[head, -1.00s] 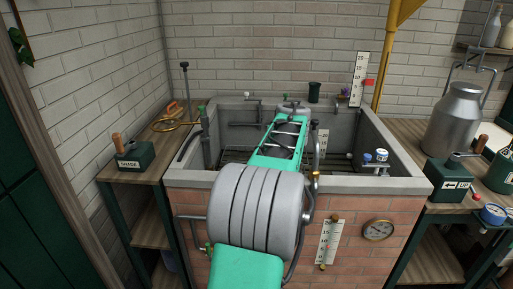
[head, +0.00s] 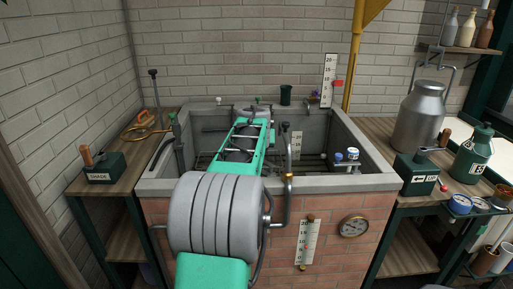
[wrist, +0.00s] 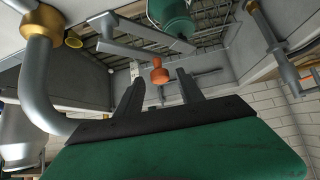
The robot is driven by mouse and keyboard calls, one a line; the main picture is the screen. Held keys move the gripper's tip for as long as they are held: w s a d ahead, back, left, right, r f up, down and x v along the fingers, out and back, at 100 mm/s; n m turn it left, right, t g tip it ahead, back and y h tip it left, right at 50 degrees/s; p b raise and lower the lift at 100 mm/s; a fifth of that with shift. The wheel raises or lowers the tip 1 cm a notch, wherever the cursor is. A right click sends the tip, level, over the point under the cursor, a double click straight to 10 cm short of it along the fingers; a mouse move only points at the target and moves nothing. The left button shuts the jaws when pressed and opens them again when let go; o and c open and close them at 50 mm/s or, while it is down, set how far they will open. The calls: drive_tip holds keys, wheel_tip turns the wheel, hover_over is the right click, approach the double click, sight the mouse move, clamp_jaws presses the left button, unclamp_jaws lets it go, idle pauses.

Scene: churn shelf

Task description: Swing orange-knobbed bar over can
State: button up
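The orange knob (wrist: 160,70) shows in the wrist view, just beyond and between my fingertips, with no clear contact. A flat grey bar (wrist: 130,50) lies beside it; their joint is hard to make out. My gripper (wrist: 159,78) is open, with its two dark fingers apart and nothing between them. A green rounded vessel (wrist: 174,18), possibly the can, sits partly out of view over slats inside the basin. In the head view my arm reaches over the basin and hides the knob and fingers. A large grey milk can (head: 422,118) stands on the right bench.
The brick-fronted basin (head: 335,184) has raised walls around my arm. A bent pipe with a brass collar (head: 289,177) rises close on my arm's right; it is near my gripper in the wrist view (wrist: 38,60). Lever boxes stand on the left (head: 97,172) and right (head: 417,174) benches.

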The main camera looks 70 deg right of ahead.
drive_tip(key=v, duration=0.7)
drive_tip(key=shift+a+r, duration=0.2)
drive_tip(key=shift+a, duration=0.1)
